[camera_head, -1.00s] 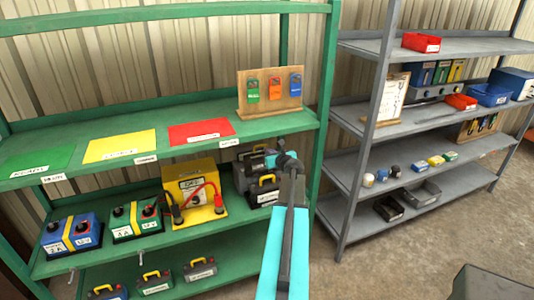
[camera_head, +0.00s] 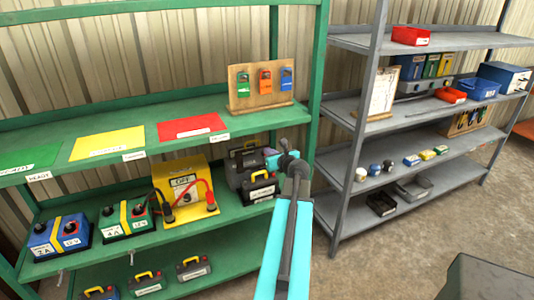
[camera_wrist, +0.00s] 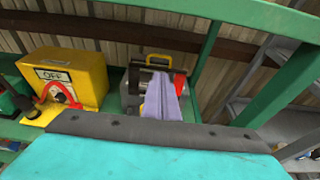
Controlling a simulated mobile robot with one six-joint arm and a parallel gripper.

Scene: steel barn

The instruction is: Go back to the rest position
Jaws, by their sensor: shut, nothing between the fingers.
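My arm reaches up from the bottom of the head view, and my gripper (camera_head: 270,158) is at its far end, in front of the green rack's (camera_head: 236,122) right part. It is shut and holds nothing. In the wrist view, my gripper (camera_wrist: 160,98) points at a dark battery with a yellow handle (camera_wrist: 172,62), which it partly covers. In the head view, dark batteries (camera_head: 257,188) stand behind and beside it. I cannot tell how far the fingers are from them.
A yellow charger marked OFF (camera_head: 182,188) stands left of my gripper, with a green battery (camera_head: 127,219) and a blue battery (camera_head: 58,237) further left. A grey rack (camera_head: 352,150) with bins stands right. Concrete floor (camera_head: 390,245) is open between it and a dark box (camera_head: 487,280).

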